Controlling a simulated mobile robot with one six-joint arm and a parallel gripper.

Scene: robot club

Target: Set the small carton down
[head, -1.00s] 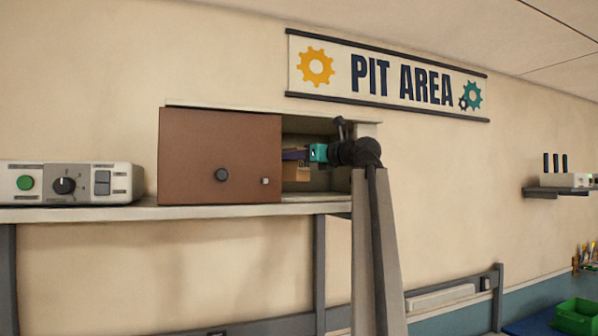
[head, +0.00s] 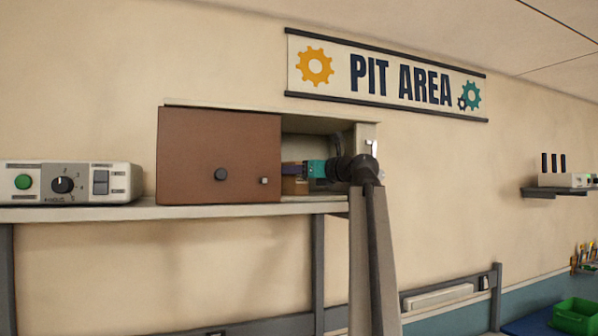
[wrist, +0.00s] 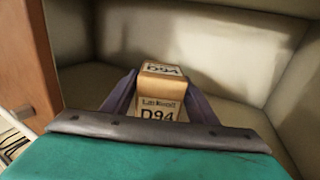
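The small carton (wrist: 163,72), tan with a pale label reading "D94", sits between the two purple fingers of my gripper (wrist: 161,80) in the wrist view. The fingers lie against both its sides. In the head view the carton (head: 295,187) shows partly, low inside the open right part of a wall cabinet (head: 366,140), with my gripper (head: 293,169) reaching in from the right. The carton is close to the cabinet floor; I cannot tell whether its base touches it. The cabinet's brown door panel (head: 205,140) hides the left part of the interior.
The cabinet stands on a shelf (head: 240,210) beside a control box (head: 70,183) with a green button and a dial. Inside, pale walls (wrist: 200,40) rise close behind and to the right of the carton. The visible floor around it is clear.

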